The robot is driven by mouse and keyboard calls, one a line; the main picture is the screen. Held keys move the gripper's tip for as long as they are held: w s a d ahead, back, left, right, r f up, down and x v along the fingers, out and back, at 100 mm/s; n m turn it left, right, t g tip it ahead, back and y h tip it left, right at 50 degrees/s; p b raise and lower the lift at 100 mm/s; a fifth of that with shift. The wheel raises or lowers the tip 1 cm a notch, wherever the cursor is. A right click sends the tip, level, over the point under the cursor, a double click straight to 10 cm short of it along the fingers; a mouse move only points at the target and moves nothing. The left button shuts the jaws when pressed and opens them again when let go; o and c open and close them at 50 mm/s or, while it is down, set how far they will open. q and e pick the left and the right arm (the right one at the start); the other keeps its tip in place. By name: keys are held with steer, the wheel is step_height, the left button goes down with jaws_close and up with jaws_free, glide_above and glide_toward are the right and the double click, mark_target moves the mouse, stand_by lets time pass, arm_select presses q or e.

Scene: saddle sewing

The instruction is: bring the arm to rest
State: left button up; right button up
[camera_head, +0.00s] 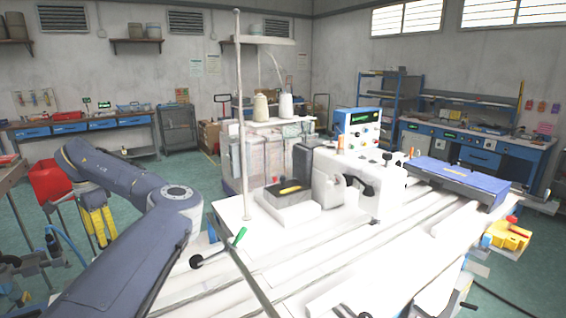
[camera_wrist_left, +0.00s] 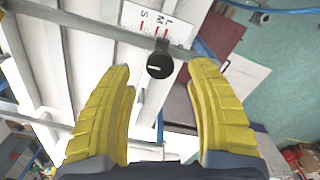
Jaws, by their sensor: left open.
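My left arm comes in from the lower left in the head view and bends at the elbow. My left gripper (camera_head: 98,222) hangs at its end, beyond the left side of the white sewing table (camera_head: 232,272), with its yellow fingers pointing down. In the left wrist view the two yellow fingers of my left gripper (camera_wrist_left: 162,72) stand wide apart with nothing held between them. A black round knob (camera_wrist_left: 160,66) shows beyond the fingers, near a white scale marked with letters. My right gripper does not show in either view.
The sewing machine (camera_head: 325,175) stands on the table, with thread cones (camera_head: 285,106) behind it. A red container (camera_head: 48,183) stands left of the gripper. Open green floor lies behind.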

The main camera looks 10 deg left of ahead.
arm_select(q)
steer(key=shift+f, duration=1.75)
step_height(320, 180, up, 12)
step_height(320, 180, down, 12)
steer(key=shift+f, duration=0.15)
steer(key=n, duration=0.4)
steer(key=shift+n, duration=0.4)
steer(key=n, duration=0.4)
steer(key=shift+n, duration=0.4)
steer(key=n, duration=0.4)
steer(key=shift+n, duration=2.4)
